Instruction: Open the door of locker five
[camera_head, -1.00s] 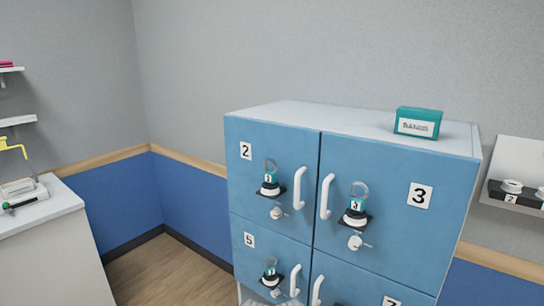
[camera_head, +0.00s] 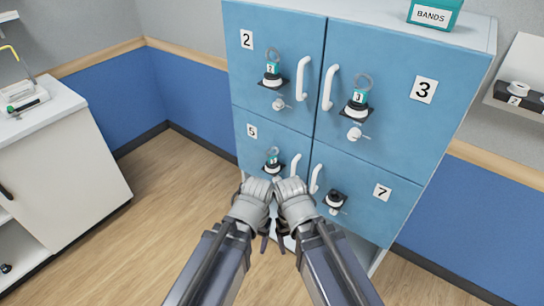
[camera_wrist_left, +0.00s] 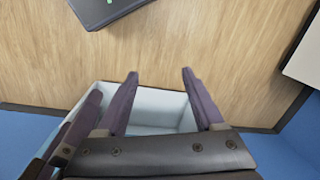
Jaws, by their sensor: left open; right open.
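The locker five door (camera_head: 243,150) is the blue lower left door, marked with a 5, and looks shut. Its white handle (camera_head: 296,163) is on its right side. A round magnet with a teal tag and a ring (camera_head: 273,160) sits on the door left of the handle. My left gripper (camera_head: 265,243) and right gripper (camera_head: 284,243) are side by side in front of the door's lower part, apart from the handle. My arms hide that lower part. The left gripper's open fingers (camera_wrist_left: 160,73) are empty in the left wrist view.
Doors 2 (camera_head: 275,50), 3 (camera_head: 395,100) and 7 (camera_head: 360,205) are shut around it. A teal BANDS box (camera_head: 434,14) is on top. A white counter (camera_head: 60,130) stands left; floor between is clear.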

